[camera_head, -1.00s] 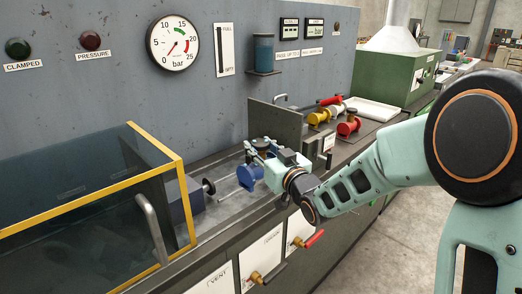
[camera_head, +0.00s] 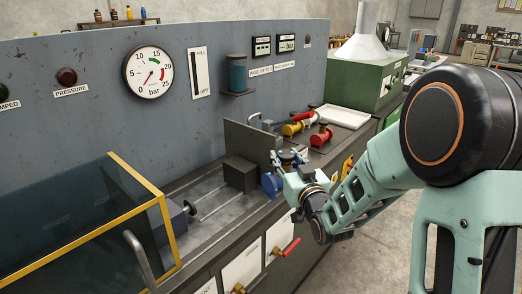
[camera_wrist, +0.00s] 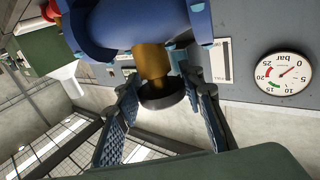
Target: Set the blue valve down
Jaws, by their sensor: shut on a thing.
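The blue valve (camera_head: 270,184) is held at the end of my arm, in front of the dark upright plate on the bench. In the wrist view its blue flanged body (camera_wrist: 130,22) fills the top, with a brass stem (camera_wrist: 150,62) and a dark round knob (camera_wrist: 162,96) pointing towards the camera. My gripper (camera_head: 288,164) is shut on the valve; in the wrist view its two fingers (camera_wrist: 158,78) stand on either side of the stem and knob. The valve's far side is hidden, and I cannot tell whether it touches anything.
Right of the dark upright plate (camera_head: 248,143) lie a yellow valve (camera_head: 292,129), a red valve (camera_head: 322,137) and a white tray (camera_head: 342,116). Left of it are a dark block (camera_head: 240,173), a thin rod and a yellow-framed guard (camera_head: 165,225). Red-handled taps line the bench front.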

